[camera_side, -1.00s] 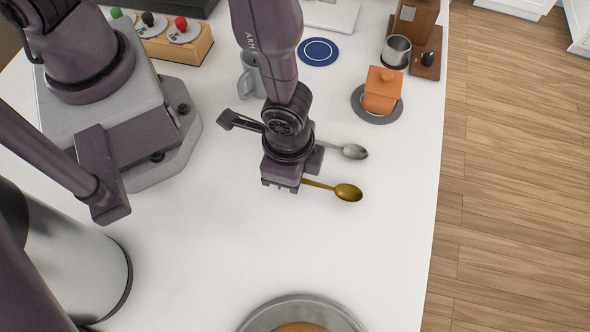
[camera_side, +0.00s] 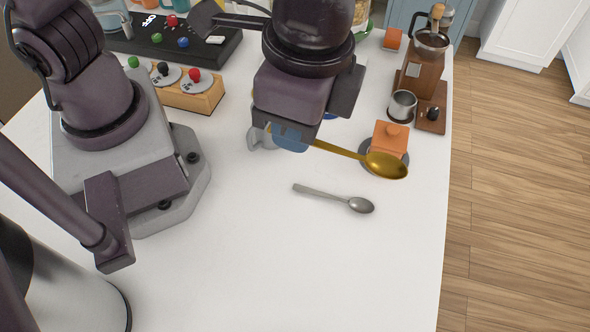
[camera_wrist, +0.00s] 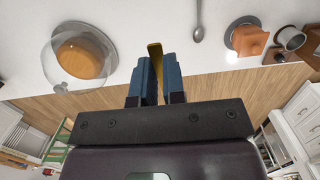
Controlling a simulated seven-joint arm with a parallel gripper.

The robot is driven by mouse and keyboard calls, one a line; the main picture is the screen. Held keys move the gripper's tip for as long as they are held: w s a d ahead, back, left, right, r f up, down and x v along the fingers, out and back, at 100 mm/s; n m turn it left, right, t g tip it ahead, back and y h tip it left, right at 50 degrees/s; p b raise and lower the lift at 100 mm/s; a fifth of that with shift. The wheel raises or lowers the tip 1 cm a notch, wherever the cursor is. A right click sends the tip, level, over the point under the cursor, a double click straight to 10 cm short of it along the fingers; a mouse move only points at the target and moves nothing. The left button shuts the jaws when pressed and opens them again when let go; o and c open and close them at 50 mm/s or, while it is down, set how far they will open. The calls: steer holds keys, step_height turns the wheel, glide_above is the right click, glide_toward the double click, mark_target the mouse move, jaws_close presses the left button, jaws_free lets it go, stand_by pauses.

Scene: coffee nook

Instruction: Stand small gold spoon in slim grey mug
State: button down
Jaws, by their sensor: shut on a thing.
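My gripper (camera_side: 290,137) is shut on the handle of the gold spoon (camera_side: 386,165) and holds it up off the counter. The spoon lies roughly level, its bowl pointing right in the side view. In the wrist view its handle (camera_wrist: 155,60) stands between my blue fingertips (camera_wrist: 154,75).
A silver spoon (camera_side: 335,197) lies on the white counter. A wooden box with colored knobs (camera_side: 190,93) is left. The front counter is clear.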

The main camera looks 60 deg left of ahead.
steer(key=shift+g+y, duration=0.3)
step_height(320, 180, up, 7)
steer(key=shift+r, duration=0.15)
steer(key=a+f+n+g+h, duration=0.45)
steer(key=a+n+g, duration=0.25)
steer(key=a+n, duration=0.5)
steer(key=w+a+r+n+t+h, duration=0.25)
steer(key=a+n+t+h, duration=0.25)
steer(key=n+t+h, duration=0.3)
steer(key=w+a+r+n+t+h, duration=0.25)
steer(key=a+n+t+h, duration=0.3)
steer(key=n, duration=0.45)
step_height(320, 180, down, 19)
steer(key=shift+w+a+h, duration=0.15)
steer(key=shift+w+h, duration=0.05)
steer(key=shift+h, duration=0.2)
steer(key=shift+g, duration=0.25)
